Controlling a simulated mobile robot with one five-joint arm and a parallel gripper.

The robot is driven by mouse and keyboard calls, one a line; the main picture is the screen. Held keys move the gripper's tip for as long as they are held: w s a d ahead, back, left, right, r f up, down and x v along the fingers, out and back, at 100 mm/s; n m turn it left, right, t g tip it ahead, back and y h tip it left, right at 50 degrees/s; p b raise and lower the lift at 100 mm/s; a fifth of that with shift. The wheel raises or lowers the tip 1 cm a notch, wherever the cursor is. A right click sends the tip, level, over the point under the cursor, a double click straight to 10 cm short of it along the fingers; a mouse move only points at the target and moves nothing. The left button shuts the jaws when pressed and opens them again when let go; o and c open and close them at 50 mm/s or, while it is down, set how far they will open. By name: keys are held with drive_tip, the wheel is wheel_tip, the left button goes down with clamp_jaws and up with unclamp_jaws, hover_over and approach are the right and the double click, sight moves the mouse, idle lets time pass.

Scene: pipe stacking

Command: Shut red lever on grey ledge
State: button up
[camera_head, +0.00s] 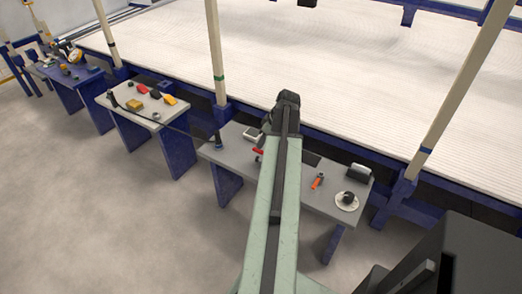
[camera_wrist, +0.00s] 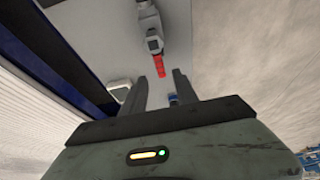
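The red lever (camera_wrist: 159,65) shows in the wrist view on a grey and dark valve-like fitting (camera_wrist: 149,25). The fitting lies against the grey ledge (camera_wrist: 95,30). My gripper (camera_wrist: 160,74) is open, its two dark fingers pointing toward the lever. The lever's end appears between the fingertips, with gaps on both sides; I cannot tell how far beyond them it is. In the head view a red part (camera_head: 258,152) shows just left of my arm over the grey ledge (camera_head: 226,159). My fingertips are hidden there behind my arm.
An orange-handled item (camera_head: 318,181), a round white base (camera_head: 346,201) and a dark grey block (camera_head: 358,173) sit right of my arm. A pale post (camera_head: 215,60) stands behind the ledge.

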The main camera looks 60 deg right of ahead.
sight(258, 150)
drive_tip(key=b+x, duration=0.4)
drive_tip(key=x, duration=0.1)
drive_tip(key=shift+f, duration=0.3)
drive_tip(key=shift+r, duration=0.1)
clamp_jaws()
idle(0.9)
